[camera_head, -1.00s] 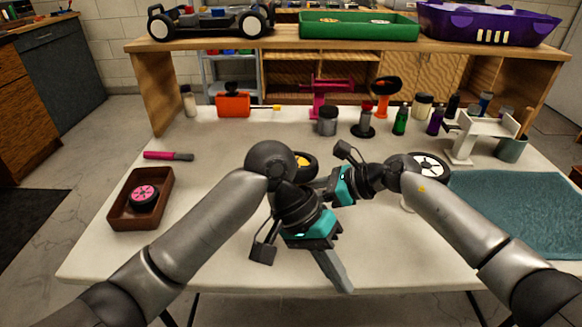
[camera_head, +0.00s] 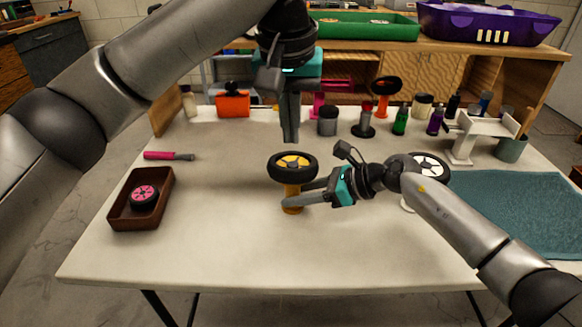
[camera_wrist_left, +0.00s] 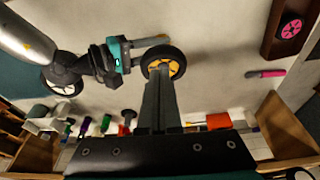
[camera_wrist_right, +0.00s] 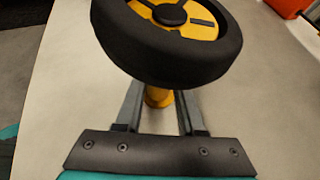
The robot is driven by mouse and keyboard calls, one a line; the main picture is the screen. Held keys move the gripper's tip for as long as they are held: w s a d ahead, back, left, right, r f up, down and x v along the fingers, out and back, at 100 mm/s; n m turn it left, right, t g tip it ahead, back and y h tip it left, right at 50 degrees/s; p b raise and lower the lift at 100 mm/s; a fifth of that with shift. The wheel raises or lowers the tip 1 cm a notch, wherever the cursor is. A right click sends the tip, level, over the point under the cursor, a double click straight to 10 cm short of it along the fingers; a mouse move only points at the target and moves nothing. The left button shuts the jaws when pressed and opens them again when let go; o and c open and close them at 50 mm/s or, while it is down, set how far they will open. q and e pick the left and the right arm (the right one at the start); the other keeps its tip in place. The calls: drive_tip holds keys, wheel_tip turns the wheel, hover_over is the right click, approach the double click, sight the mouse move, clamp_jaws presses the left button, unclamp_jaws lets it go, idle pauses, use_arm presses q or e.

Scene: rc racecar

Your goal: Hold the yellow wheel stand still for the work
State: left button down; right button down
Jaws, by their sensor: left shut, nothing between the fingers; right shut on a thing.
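The yellow wheel stand (camera_head: 292,200) stands upright on the table with a black-tyred, yellow-hubbed wheel (camera_head: 293,166) on top. My right gripper (camera_head: 291,202) is shut around the stand's post below the wheel. In the right wrist view the post (camera_wrist_right: 158,97) sits between the fingers, mostly hidden under the wheel (camera_wrist_right: 170,50). My left gripper (camera_head: 291,136) is shut and empty, raised above and behind the wheel with its fingers pointing down. In the left wrist view the wheel (camera_wrist_left: 163,64) lies just beyond its fingertips.
A brown tray (camera_head: 118,213) with a pink-hubbed wheel is at the left, below a pink-handled tool (camera_head: 160,155). A white-hubbed wheel (camera_head: 430,167) stands behind my right arm. Bottles and tools line the back. A teal mat (camera_head: 520,210) covers the right; the front is clear.

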sight(291, 169)
use_arm(q)
drive_tip(key=shift+w+a+r, duration=0.1)
drive_tip(key=shift+a+r, duration=0.05)
drive_tip(key=shift+r, duration=0.1)
drive_tip(key=shift+x, duration=3.55)
